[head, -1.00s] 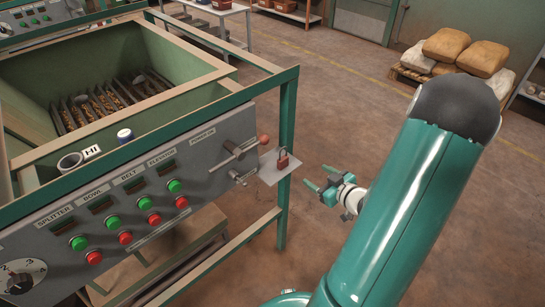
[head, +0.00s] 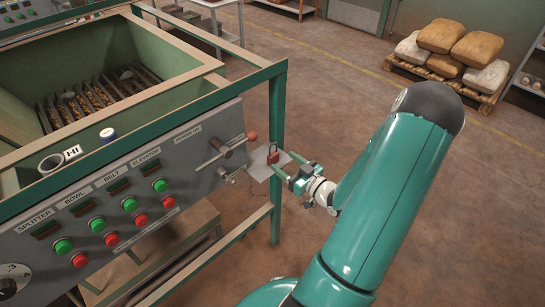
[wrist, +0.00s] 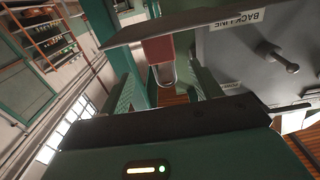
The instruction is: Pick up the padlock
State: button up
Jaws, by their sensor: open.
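The red padlock (head: 273,155) stands with its shackle up on a small pale plate (head: 262,170) at the right end of the control panel. My gripper (head: 282,165) is open and reaches in from the right, its fingertips close to the padlock. In the wrist view, which looks upside down, the padlock's red body (wrist: 158,50) and grey shackle (wrist: 167,76) show between the two fingers (wrist: 163,80), with a gap on each side. I cannot tell how deep the padlock is between them. No contact is visible.
Floor to the right is clear up to a pallet of sacks (head: 445,75).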

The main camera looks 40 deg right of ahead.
aim_at(275, 155)
jog(key=shift+w+a, duration=0.15)
jog(key=shift+w, duration=1.4)
jog(key=shift+w+a, duration=0.1)
jog(key=shift+w, duration=1.45)
jog(key=c, duration=1.1)
jog(key=shift+r, duration=0.1)
notch_tip(275, 155, up, 10)
jog(key=shift+f, duration=0.1)
